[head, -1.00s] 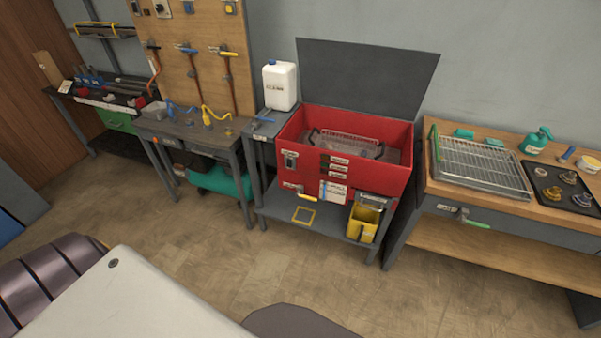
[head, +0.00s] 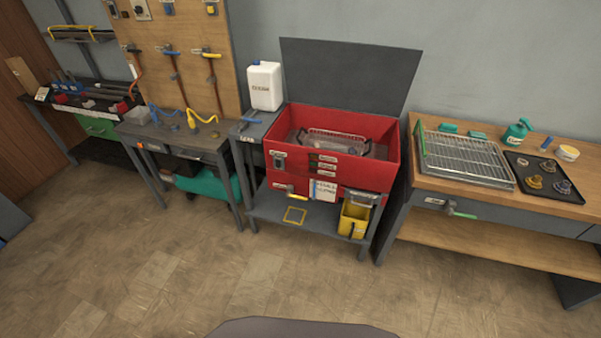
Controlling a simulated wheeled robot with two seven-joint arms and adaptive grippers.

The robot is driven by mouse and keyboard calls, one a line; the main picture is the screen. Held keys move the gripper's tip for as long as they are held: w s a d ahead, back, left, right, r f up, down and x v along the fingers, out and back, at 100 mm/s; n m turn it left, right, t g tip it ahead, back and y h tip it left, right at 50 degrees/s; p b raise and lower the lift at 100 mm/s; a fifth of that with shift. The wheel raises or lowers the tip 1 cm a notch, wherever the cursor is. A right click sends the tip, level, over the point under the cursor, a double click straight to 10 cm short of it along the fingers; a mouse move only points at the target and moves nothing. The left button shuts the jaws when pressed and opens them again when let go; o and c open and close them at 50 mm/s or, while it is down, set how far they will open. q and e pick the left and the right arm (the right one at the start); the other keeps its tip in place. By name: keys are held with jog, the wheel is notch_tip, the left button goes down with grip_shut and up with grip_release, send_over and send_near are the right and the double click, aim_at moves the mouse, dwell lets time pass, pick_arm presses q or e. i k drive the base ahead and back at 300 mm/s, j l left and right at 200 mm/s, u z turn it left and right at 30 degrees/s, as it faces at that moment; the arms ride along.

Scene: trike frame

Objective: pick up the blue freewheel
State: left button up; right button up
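A small bluish-grey part (head: 562,187) lies at the front right of a black tray (head: 521,160) on the wooden bench at the right. It looks like the blue freewheel, though it is small and its colour is hard to be sure of. A gold-coloured freewheel (head: 534,182) lies to its left on the same tray, and a greyish one (head: 547,165) lies behind. Neither of my grippers is in view.
A wire rack (head: 465,160) sits left of the tray, with a green bottle (head: 517,131) and a white tub (head: 568,153) behind. A red wash bin (head: 335,172) with a raised lid stands left of the bench (head: 590,209). The floor (head: 300,270) in front is clear.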

aim_at(562, 187)
jog(key=z, duration=1.75)
jog(key=i+l+u, duration=0.3)
jog(key=i+l, duration=0.2)
jog(key=i+l+u, duration=0.35)
jog(key=l, duration=0.4)
jog(key=i+l+u, duration=0.15)
jog(key=i+l, duration=0.15)
jog(key=i+l+u, duration=0.15)
jog(key=l, duration=0.3)
jog(key=i+l+u, duration=0.15)
jog(key=l, duration=0.25)
